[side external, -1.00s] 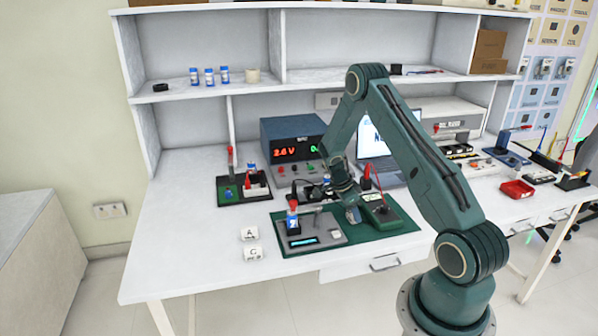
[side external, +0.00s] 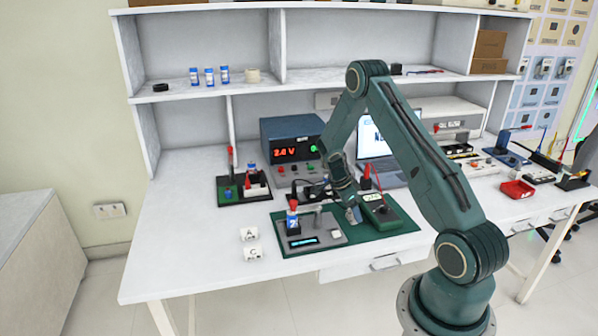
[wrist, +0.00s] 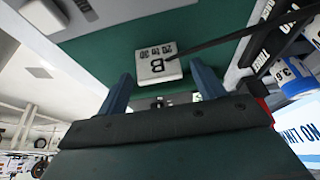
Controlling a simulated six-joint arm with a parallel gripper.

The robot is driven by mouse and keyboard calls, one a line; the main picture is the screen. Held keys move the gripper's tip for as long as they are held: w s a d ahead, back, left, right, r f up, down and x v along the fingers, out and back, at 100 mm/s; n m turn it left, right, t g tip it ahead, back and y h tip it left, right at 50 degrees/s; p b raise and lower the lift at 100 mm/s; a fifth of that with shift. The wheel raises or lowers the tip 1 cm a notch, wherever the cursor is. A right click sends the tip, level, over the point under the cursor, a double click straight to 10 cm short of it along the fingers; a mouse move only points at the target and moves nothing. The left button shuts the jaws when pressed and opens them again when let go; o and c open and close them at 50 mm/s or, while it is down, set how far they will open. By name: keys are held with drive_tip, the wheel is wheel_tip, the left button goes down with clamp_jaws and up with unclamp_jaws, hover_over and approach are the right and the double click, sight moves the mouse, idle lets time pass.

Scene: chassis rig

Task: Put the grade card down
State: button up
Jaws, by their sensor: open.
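The grade card, a small white tile marked "B 20 to 30" (wrist: 158,65), lies on the green mat (wrist: 105,52) in the wrist view. My gripper (wrist: 161,75) is open, with one blue finger on either side of the near part of the card. I cannot tell whether a finger touches it. In the side view, my gripper (side external: 352,214) is low over the green mat (side external: 375,240), between the grey tester and the green meter. The card cannot be made out clearly there. Cards A (side external: 249,234) and C (side external: 253,254) lie on the white bench to the left.
The blue power supply (side external: 290,140) is behind. A dark cable (wrist: 225,38) crosses near the card. The bench's front left is bare.

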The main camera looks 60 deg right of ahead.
drive_tip(key=v, duration=1.1)
idle(0.4)
drive_tip(key=s+a+r+n+t, duration=0.2)
drive_tip(key=a+r+n+t, duration=0.3)
drive_tip(key=a+r+n, duration=1)
drive_tip(key=s+a+r+n+t+y, duration=0.1)
drive_tip(key=s+a+r+n+t, duration=0.1)
drive_tip(key=s+a+r+n, duration=0.2)
drive_tip(key=s+a+r+n+t+y, duration=0.1)
drive_tip(key=s+a+r+n, duration=0.3)
drive_tip(key=s+a+n, duration=0.4)
drive_tip(key=s+a+y, duration=0.1)
drive_tip(key=s+a, duration=0.1)
drive_tip(key=a, duration=0.3)
drive_tip(key=shift+s+r+t, duration=0.35)
drive_tip(key=shift+t, duration=0.05)
drive_tip(key=shift+a, duration=0.1)
